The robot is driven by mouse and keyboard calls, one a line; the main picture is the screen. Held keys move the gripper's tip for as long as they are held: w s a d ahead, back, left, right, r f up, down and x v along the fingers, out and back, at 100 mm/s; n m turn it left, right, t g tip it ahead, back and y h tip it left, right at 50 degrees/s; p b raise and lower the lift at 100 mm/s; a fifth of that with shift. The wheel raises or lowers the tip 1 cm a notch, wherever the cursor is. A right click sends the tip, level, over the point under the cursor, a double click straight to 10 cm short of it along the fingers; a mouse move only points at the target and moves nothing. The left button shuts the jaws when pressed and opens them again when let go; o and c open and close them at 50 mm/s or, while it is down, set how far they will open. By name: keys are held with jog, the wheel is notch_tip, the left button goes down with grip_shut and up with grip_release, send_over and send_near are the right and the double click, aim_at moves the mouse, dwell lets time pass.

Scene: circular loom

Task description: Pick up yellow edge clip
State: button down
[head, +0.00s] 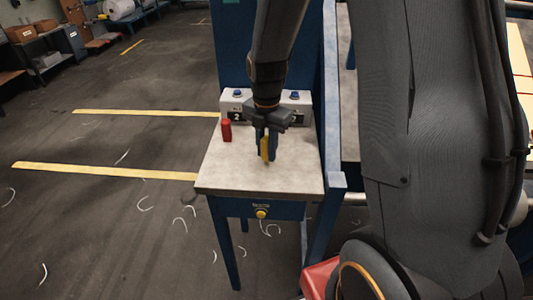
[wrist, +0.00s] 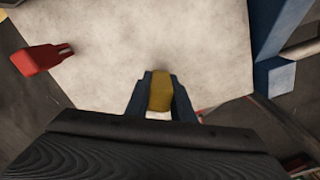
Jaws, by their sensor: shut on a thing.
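The yellow edge clip (head: 267,148) is between the fingers of my gripper (head: 267,145) over the small table. The gripper points down and is shut on the clip. In the wrist view the yellow clip (wrist: 160,90) shows between the two blue-grey fingertips (wrist: 160,98), with the pale tabletop beyond it. I cannot tell whether the clip touches the tabletop or hangs just above it.
A red clip-like piece (head: 226,130) stands on the left of the tabletop (head: 220,172); the wrist view shows it too (wrist: 38,58). A white box with blue knobs (head: 236,100) stands at the back. A blue post (head: 330,100) rises on the right. The front of the tabletop is clear.

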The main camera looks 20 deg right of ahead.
notch_tip(320, 180, up, 8)
jog(key=shift+r+b, duration=0.2)
jog(key=shift+b, duration=0.7)
jog(key=c, duration=2.3)
grip_release()
grip_shut()
